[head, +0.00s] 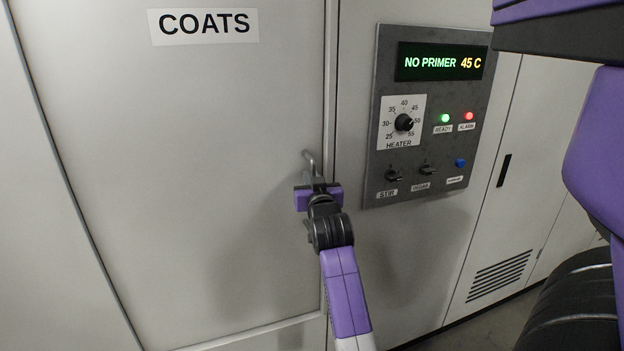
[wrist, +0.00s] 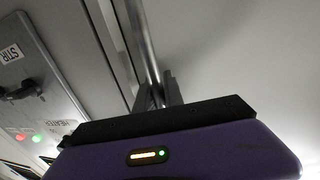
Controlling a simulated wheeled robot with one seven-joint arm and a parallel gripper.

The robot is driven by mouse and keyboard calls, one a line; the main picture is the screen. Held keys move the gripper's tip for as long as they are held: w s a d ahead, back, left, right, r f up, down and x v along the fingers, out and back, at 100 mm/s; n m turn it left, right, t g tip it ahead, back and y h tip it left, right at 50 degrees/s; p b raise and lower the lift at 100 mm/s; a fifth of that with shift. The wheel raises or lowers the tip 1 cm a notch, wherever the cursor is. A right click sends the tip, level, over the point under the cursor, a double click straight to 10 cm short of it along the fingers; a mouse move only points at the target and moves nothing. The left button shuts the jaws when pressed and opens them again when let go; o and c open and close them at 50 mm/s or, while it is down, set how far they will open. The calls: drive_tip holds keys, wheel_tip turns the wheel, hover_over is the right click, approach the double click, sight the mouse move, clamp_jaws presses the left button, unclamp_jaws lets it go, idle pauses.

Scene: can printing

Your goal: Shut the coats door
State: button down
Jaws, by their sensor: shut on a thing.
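The coats door (head: 180,150) is a large pale grey panel with a black-lettered COATS label (head: 204,26) near its top. Its right edge looks in line with the cabinet frame, though I cannot tell whether it is fully shut. A metal bar handle (head: 308,158) stands at the door's right edge. My gripper (head: 316,184) is at this handle and shut on it. In the wrist view the handle (wrist: 147,55) runs down between the two dark fingers (wrist: 158,95). The lower part of the handle is hidden by my gripper.
A control panel (head: 383,90) with a heater dial, switches and a display reading NO PRIMER 45 C is fixed just right of the door. A vented cabinet door (head: 515,190) stands farther right. Some floor (head: 475,328) shows at the bottom right.

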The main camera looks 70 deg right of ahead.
drive_tip(key=shift+s+d, duration=0.25)
drive_tip(key=shift+s, duration=0.1)
drive_tip(key=c, duration=1.7)
unclamp_jaws()
drive_tip(key=shift+c, duration=0.2)
drive_tip(key=shift+w, duration=0.1)
drive_tip(key=shift+a, duration=0.1)
drive_tip(key=b+v, duration=0.2)
drive_tip(key=v, duration=0.5)
drive_tip(key=shift+a, duration=0.35)
